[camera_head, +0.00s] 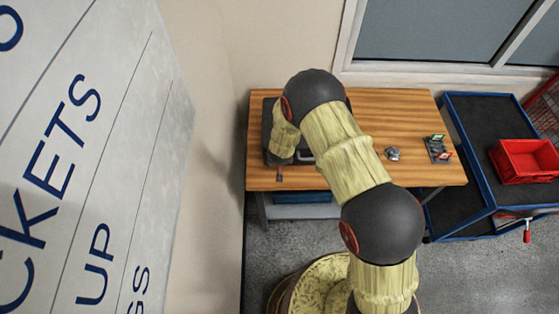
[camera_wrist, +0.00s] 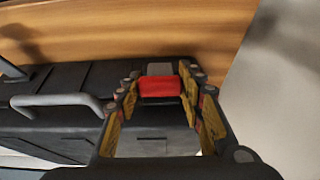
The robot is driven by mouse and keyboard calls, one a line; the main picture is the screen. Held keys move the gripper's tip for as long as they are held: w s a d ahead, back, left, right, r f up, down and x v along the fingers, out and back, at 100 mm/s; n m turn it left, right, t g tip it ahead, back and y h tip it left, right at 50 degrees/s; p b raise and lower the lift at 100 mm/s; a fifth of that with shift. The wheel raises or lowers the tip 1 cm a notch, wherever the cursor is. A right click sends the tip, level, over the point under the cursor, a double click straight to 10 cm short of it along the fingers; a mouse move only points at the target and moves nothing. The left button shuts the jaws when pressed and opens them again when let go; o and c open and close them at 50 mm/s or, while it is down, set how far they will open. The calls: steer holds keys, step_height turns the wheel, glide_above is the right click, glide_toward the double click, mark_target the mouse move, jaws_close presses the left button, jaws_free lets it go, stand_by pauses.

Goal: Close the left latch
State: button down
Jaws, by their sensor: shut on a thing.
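A dark case (camera_head: 268,125) lies on the wooden table at its left end, partly hidden by my arm. Its grey handle (camera_wrist: 58,101) shows in the wrist view. The left latch (camera_wrist: 160,88), red with a grey end, sticks out from the case's edge over the table top. It also shows in the head view (camera_head: 279,173), at the left of the case's near side. My gripper (camera_wrist: 161,80) has a finger on each side of the latch and is shut on it. In the head view my arm hides the fingers.
The wooden table (camera_head: 380,110) is mostly clear to the right. A small grey part (camera_head: 392,154) and a small fixture (camera_head: 438,149) stand there. A blue-framed cart (camera_head: 480,125) with a red bin (camera_head: 527,160) stands at the right. A wall is close on the left.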

steer(key=c, duration=1.2)
jaws_free()
steer(key=shift+o, duration=0.5)
steer(key=v, duration=1.2)
steer(key=shift+w, duration=0.1)
